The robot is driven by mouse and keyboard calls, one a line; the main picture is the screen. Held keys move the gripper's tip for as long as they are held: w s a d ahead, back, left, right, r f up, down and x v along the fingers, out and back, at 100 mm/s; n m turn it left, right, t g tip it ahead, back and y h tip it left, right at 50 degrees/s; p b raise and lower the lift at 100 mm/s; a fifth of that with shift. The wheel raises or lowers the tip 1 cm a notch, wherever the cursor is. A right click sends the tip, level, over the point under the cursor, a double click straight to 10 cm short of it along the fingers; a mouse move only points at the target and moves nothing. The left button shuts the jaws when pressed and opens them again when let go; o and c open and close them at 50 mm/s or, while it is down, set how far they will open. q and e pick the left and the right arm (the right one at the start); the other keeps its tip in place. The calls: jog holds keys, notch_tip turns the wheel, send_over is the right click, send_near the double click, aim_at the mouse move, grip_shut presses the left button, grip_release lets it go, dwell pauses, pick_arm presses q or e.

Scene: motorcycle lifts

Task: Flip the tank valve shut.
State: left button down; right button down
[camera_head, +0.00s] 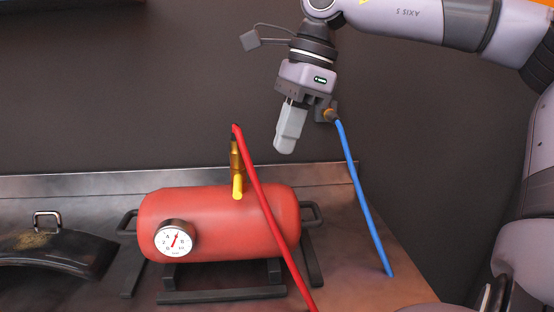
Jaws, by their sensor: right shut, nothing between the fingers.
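A red tank (240,222) lies on its side on a dark stand on the bench, with a white round gauge (173,240) on its near left end. A brass-yellow valve (236,160) rises from the tank's top, and a short yellow piece (238,187) sticks out at its foot. Which way the valve is turned, I cannot tell. My right gripper (285,148) is shut and empty, pointing down, above and to the right of the valve and apart from it. My left gripper is out of view.
A red hose-like line (270,210) slopes from the valve's top across the tank's front. A blue line (363,200) runs from a brass end beside my right gripper to the bench (360,285). A dark curved part (55,255) lies at the left. A dark wall stands behind.

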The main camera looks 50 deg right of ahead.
jog(key=v, duration=0.4)
jog(key=shift+r, duration=0.1)
jog(key=shift+s, duration=0.1)
dwell(0.5)
